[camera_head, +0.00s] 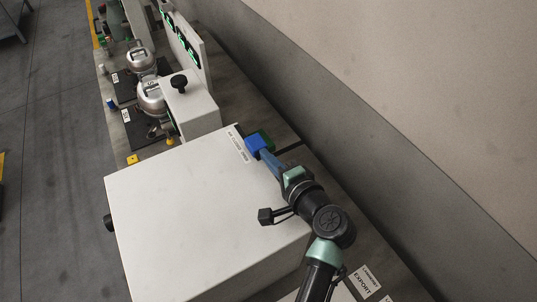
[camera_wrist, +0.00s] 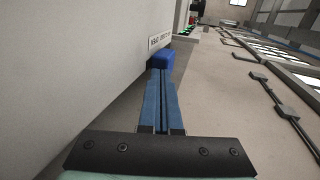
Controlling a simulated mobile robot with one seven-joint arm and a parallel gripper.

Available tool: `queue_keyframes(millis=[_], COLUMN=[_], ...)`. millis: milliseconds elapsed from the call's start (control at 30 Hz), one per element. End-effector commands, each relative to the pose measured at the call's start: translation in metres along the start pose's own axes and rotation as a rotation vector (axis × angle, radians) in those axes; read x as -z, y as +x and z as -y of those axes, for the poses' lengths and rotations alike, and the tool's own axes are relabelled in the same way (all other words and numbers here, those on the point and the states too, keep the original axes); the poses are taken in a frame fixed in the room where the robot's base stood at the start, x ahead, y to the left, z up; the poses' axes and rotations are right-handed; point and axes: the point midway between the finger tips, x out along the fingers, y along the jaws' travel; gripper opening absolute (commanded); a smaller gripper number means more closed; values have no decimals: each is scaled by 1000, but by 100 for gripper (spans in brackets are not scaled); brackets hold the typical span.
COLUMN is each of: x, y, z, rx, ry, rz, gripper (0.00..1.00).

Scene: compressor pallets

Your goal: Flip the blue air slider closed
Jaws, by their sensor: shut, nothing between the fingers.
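The blue air slider (camera_head: 254,144) is a small blue block at the far right edge of the white box, beside a printed label. It also shows in the wrist view (camera_wrist: 162,60), just beyond my fingertips. My gripper (camera_head: 265,155) is shut, with nothing between its long blue fingers. Its tips (camera_wrist: 159,72) are at or very close to the near side of the blue block; I cannot tell whether they touch it.
The large white box (camera_head: 190,215) fills the middle of the head view. Beyond it stand a white unit with a black knob (camera_head: 179,82) and silver compressors (camera_head: 150,97). A grey wall (camera_head: 400,120) runs along the right. An EXPORT label (camera_head: 364,281) lies at bottom right.

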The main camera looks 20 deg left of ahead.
Motion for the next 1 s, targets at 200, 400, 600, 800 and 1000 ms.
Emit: queue_keyframes(millis=[200, 400, 600, 800, 1000], x=[0, -1, -1, -1, -1], y=[0, 25, 58, 64, 64], z=[0, 4, 16, 19, 20], rx=[0, 1, 1, -1, 0], ry=[0, -4, -2, -1, -1], rz=[1, 5, 3, 2, 2], gripper=[0, 0, 0, 0, 0])
